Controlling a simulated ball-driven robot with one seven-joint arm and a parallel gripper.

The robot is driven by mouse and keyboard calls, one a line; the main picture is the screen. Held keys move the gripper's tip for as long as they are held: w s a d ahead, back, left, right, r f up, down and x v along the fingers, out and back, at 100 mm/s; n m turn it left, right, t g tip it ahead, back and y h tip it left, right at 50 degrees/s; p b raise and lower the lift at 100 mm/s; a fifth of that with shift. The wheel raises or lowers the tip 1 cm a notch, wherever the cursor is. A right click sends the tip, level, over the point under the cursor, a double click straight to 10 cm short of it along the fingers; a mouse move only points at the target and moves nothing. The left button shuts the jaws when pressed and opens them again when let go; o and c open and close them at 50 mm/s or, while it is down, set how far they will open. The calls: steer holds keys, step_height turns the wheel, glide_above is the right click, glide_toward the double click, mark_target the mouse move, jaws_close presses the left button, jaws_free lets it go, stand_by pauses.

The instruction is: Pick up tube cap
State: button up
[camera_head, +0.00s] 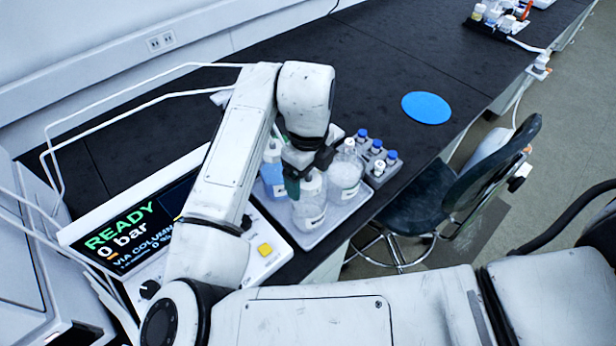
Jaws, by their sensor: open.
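Several small tubes stand in a grey rack (384,172) right of my gripper. Blue tube caps show on them, one at the front right (391,155), one in the middle (377,144) and one at the back (362,132). A white cap (379,165) shows at the front left of the rack. Which cap the task means, I cannot tell. My gripper (306,180) points down over the bottle tray, left of the rack and apart from the caps. It is open, with no cap seen between its fingers; my arm partly hides it.
Clear bottles (309,208) and (345,178) and a blue-filled bottle (272,180) stand in a white tray (322,237) by my gripper. An instrument with a lit screen (125,236) is at left. A blue disc (426,107) lies on clear black bench. A chair (440,205) stands at right.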

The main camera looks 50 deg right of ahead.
steer(key=shift+f, duration=0.45)
steer(key=c, duration=1.2)
steer(key=shift+r, duration=0.1)
